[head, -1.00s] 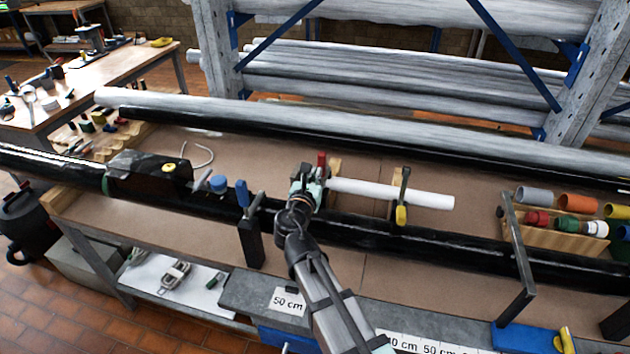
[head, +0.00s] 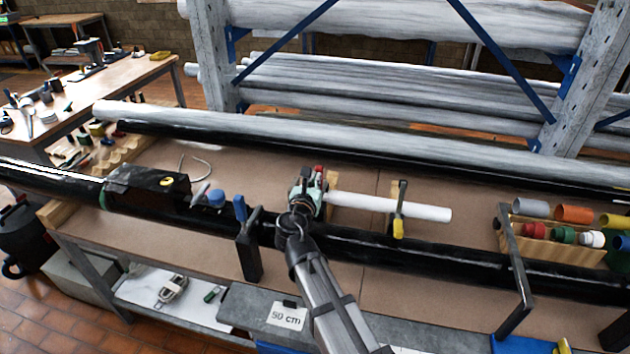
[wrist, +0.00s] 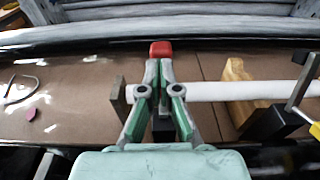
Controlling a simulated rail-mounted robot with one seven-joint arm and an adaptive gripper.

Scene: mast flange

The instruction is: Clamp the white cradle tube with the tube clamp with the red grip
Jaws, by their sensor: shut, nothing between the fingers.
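The white cradle tube (head: 425,212) lies along the bench, resting on wooden cradle blocks. It also shows in the wrist view (wrist: 285,90), with a wooden block (wrist: 237,88) under it. My gripper (head: 308,186) is at the tube's left end. In the wrist view my gripper's fingers (wrist: 161,68) are closed together and empty. The red grip (wrist: 161,48) of the tube clamp shows just past the fingertips; it also shows in the head view (head: 319,169). A grey clamp bar (wrist: 118,97) stands left of the fingers. My fingers hide most of this clamp and the tube's left end.
A clamp with a yellow grip (head: 398,228) sits across the tube further right. A long black pipe (head: 450,254) runs in front. A clamp with a blue grip (head: 239,209) stands left. A wooden box (head: 560,246) with coloured cylinders is at right. A pipe rack stands behind.

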